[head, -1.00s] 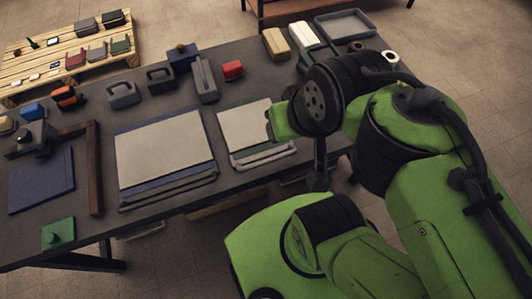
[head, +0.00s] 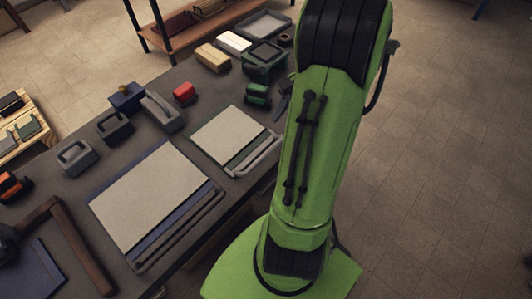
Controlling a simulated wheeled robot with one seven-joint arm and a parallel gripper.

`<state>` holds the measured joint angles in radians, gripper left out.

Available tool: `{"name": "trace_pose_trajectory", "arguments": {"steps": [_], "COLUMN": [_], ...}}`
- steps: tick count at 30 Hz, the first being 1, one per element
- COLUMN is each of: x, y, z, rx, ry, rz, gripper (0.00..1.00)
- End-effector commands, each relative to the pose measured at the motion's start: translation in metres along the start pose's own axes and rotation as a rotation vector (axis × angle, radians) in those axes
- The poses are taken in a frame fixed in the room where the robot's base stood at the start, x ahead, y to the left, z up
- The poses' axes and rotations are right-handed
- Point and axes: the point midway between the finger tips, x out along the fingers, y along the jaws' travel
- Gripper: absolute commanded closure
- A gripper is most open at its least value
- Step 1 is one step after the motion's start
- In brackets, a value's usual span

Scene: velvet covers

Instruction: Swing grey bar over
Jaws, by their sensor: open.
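Two grey bars lie along the front edges of two flat pale boards, and I cannot tell which one the task means. The longer grey bar (head: 181,231) runs along the front of the large board (head: 150,195), which has a blue border. The shorter grey bar (head: 256,157) runs along the front of the smaller board (head: 224,136), which has a green border. Both bars look low and flat on the dark table. My arm rises across the right of the head view, and my gripper is out of the picture.
Grey handled blocks (head: 76,157), a red block (head: 184,93) and a blue box (head: 126,98) stand behind the boards. A brown wooden frame (head: 80,245) lies at left. Green items (head: 258,96) sit near my arm. Open floor (head: 450,170) lies right.

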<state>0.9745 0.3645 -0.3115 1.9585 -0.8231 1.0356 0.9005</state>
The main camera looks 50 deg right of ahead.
Motion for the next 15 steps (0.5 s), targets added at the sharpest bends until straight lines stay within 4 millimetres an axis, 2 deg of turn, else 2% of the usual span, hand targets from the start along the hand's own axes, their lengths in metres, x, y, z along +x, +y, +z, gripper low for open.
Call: {"name": "trace_pose_trajectory", "arguments": {"steps": [1,9,15], "x": [0.021,0.086,0.11], "y": [0.001,0.001,0.001], "z": [-0.002,-0.001,-0.001], "rx": [-0.003,-0.004,-0.004], "ry": [-0.003,-0.002,-0.001], "rz": [0.001,0.002,0.001], "gripper": [0.58,0.58,0.58]}}
